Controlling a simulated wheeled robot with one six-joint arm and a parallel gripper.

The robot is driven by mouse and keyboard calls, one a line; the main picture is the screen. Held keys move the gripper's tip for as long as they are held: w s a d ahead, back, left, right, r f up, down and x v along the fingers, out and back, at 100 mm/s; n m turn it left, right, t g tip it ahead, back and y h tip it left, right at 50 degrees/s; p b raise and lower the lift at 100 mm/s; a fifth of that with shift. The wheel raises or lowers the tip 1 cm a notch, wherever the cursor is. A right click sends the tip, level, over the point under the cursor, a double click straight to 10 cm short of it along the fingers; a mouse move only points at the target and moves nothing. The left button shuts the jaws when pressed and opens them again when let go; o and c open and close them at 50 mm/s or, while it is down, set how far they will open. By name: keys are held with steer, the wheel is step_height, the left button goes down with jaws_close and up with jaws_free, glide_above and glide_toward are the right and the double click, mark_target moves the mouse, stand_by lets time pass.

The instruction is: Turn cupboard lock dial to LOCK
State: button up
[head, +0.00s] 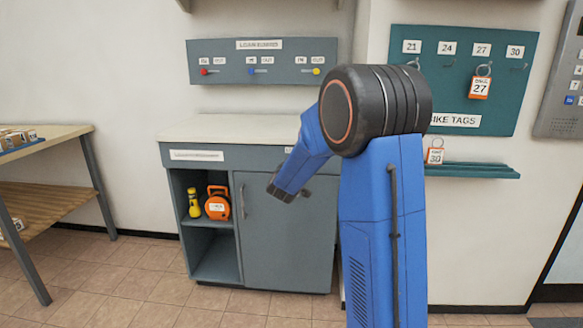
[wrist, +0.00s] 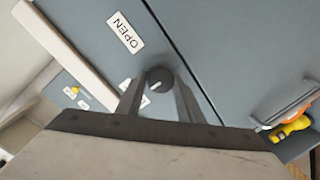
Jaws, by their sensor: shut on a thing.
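The cupboard (head: 262,261) is grey-blue, with its door (head: 290,230) closed. The dark round lock dial (wrist: 158,75) is on its front and bears a small pale mark. My gripper (wrist: 159,84) has one finger on each side of the dial and is shut on it. A white label reading OPEN (wrist: 125,33) is above and left of the dial in the wrist view. A second white label (wrist: 125,84) is mostly hidden behind the left finger, so its text is unreadable. In the head view my gripper (head: 284,194) is at the door's upper part, and my arm hides the dial.
The door handle (head: 242,201) is at the door's left edge. An open compartment beside it holds a yellow torch (head: 194,203) and an orange item (head: 217,207). The countertop (head: 235,128) is clear. A key-tag board (head: 450,90) and a small shelf (head: 480,171) are on the right.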

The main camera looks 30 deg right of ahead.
stand_by(0.4)
steer(key=o, duration=1.1)
steer(key=shift+c, duration=0.2)
steer(key=shift+a, duration=0.1)
steer(key=v, duration=1.7)
steer(key=shift+s, duration=0.2)
steer(key=shift+a, duration=0.1)
